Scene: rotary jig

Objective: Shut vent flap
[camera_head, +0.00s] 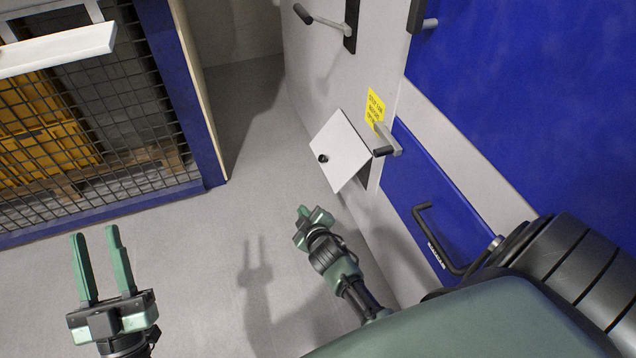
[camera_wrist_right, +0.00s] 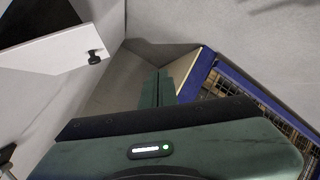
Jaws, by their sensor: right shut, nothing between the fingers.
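The vent flap (camera_head: 339,151) is a white square panel with a small black knob (camera_head: 322,158). It stands open, tilted out from the grey cabinet front. In the right wrist view the flap (camera_wrist_right: 52,55) is at the upper left with its knob (camera_wrist_right: 95,57), and a dark opening shows behind it. My right gripper (camera_head: 316,215) is shut and empty, below the flap and apart from it. Its closed fingers also show in the right wrist view (camera_wrist_right: 157,88), to the right of the knob. My left gripper (camera_head: 96,262) is open and empty over the floor at the lower left.
A yellow label (camera_head: 375,108) and a lever handle (camera_head: 388,142) sit beside the flap. A blue drawer (camera_head: 440,200) with a black handle is to the right. A blue-framed mesh cage (camera_head: 100,120) stands at the left. Bare floor (camera_head: 225,240) lies between.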

